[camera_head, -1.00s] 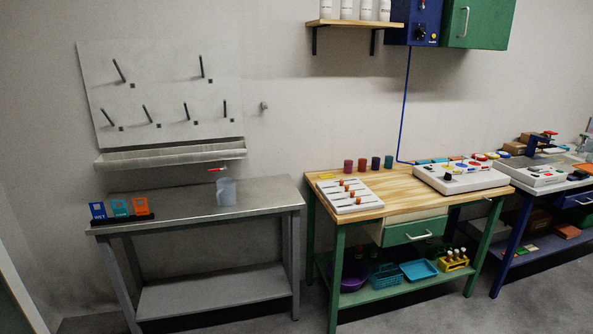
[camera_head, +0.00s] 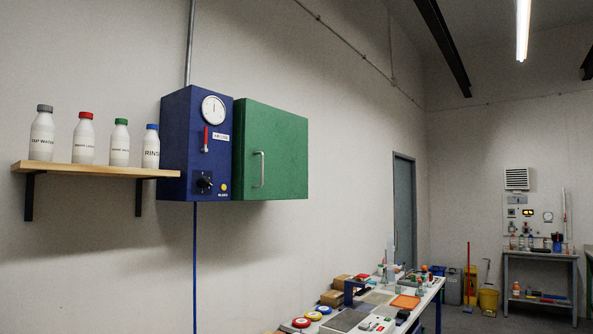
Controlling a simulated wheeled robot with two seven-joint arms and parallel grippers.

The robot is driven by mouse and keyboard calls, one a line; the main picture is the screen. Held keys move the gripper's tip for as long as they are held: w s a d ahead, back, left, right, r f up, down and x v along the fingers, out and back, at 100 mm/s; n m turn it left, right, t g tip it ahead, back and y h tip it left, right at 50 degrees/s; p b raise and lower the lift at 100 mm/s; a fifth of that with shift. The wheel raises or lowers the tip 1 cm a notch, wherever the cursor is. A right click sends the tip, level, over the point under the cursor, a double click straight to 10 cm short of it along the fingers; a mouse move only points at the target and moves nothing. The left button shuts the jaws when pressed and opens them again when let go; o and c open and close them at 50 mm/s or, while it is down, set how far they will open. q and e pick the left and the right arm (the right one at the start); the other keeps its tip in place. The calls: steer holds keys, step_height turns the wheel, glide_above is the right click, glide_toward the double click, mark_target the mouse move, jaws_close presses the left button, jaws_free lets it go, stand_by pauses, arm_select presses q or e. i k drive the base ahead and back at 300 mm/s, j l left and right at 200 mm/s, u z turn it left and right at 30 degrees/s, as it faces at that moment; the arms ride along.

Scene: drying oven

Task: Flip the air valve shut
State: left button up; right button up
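A blue wall box (camera_head: 178,150) carries a round white gauge (camera_head: 213,110) near its top. Below the gauge is a red lever (camera_head: 206,134), standing upright along the box's front, beside a small white label (camera_head: 221,136) that seems to read "AIR LINE". The lever looks like the air valve's handle. A black knob (camera_head: 204,182) and a yellow button (camera_head: 224,187) sit lower on the same face. Neither of my grippers is in view.
A green cabinet (camera_head: 272,150) with a pale handle adjoins the box on the right. A wooden shelf (camera_head: 95,170) with several capped bottles is on the left. A blue tube (camera_head: 195,265) hangs below the box. A cluttered bench (camera_head: 345,319) stands lower right.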

mark_target(204, 150)
steer(key=i+z, duration=0.4)
steer(key=i, duration=0.8)
steer(key=i+u, duration=0.25)
steer(key=u, duration=0.2)
steer(key=i+u, duration=0.2)
steer(key=u, duration=0.25)
steer(key=i+l+u, duration=0.1)
steer(key=i+u, duration=0.15)
steer(key=u, duration=0.25)
steer(key=j+u, duration=0.1)
steer(key=u, duration=0.25)
steer(key=k+j, duration=0.2)
